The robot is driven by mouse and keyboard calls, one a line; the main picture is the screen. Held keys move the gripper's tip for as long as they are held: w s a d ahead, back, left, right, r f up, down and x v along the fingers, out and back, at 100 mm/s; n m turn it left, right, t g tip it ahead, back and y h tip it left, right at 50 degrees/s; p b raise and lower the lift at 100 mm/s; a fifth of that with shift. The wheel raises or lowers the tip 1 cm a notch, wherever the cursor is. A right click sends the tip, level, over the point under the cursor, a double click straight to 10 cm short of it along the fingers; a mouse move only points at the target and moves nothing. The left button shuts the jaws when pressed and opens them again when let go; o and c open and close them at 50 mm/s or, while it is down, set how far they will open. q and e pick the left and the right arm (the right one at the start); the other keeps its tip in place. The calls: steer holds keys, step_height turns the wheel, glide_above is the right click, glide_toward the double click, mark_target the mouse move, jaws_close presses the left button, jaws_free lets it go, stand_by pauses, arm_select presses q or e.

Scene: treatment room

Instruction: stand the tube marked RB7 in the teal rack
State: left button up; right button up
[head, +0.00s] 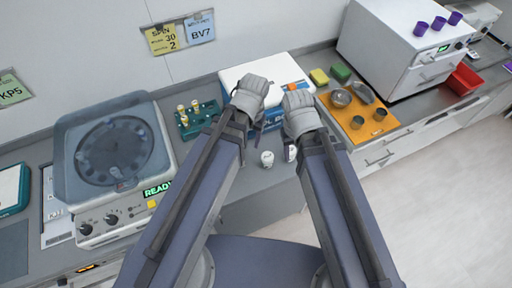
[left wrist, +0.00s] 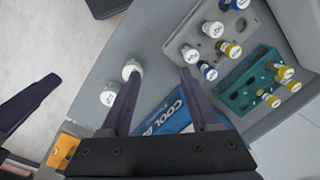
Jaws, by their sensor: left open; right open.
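The teal rack (head: 188,131) stands left of my arms in the head view. It holds three yellow-capped tubes. It also shows at the right of the left wrist view (left wrist: 238,97). Beside it there a grey rack (left wrist: 185,35) holds several tubes with white, blue and yellow caps. Their cap marks are too small to read, so I cannot tell which is RB7. My left gripper (left wrist: 160,72) is open and empty, left of the grey rack in that view. My right gripper (head: 291,136) is open; its fingers are partly hidden in the head view.
Two white-capped containers (head: 267,157) stand in front of my grippers. A white and blue cool box (head: 238,76) is behind them. A centrifuge (head: 75,185) stands left. An orange tray (head: 352,118) with dishes lies right. The bench's front edge is close to my arms.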

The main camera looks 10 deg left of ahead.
arm_select(q)
steer(key=shift+m, duration=0.5)
steer(key=s+d, duration=0.3)
steer(key=shift+s, duration=0.3)
step_height(320, 180, down, 9)
steer(key=b, duration=0.8)
steer(key=shift+r+b, duration=0.15)
steer(key=shift+b, duration=0.2)
